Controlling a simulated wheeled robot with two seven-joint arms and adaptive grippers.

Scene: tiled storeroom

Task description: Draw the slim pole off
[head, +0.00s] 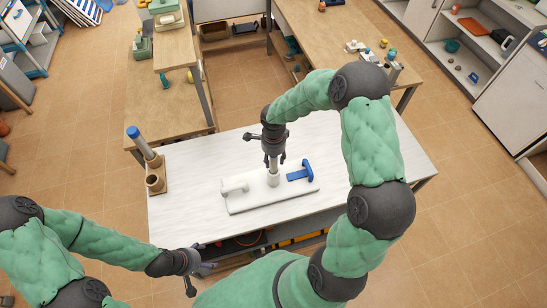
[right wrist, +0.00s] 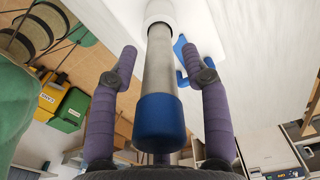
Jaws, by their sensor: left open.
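A slim grey pole with a blue cap (right wrist: 160,75) stands in a white collar (head: 273,180) on a white base plate (head: 250,201) on the table. My right gripper (head: 274,160) is over it, fingers pointing down. In the right wrist view the pole runs between the two purple fingers, with a gap on each side; the fingers are open and the cap is near the palm. In the head view the gripper hides most of the pole. A second blue-capped pole (head: 145,147) leans in a wooden holder at the table's left. My left gripper (head: 207,265) is open and empty at the front edge.
The base plate also carries a blue handle piece (head: 300,174) and a white raised part (head: 235,186). The wooden holder has an empty cup (head: 155,183) in front. The white tabletop (head: 375,185) is clear on the right. Wooden benches (head: 335,32) stand behind.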

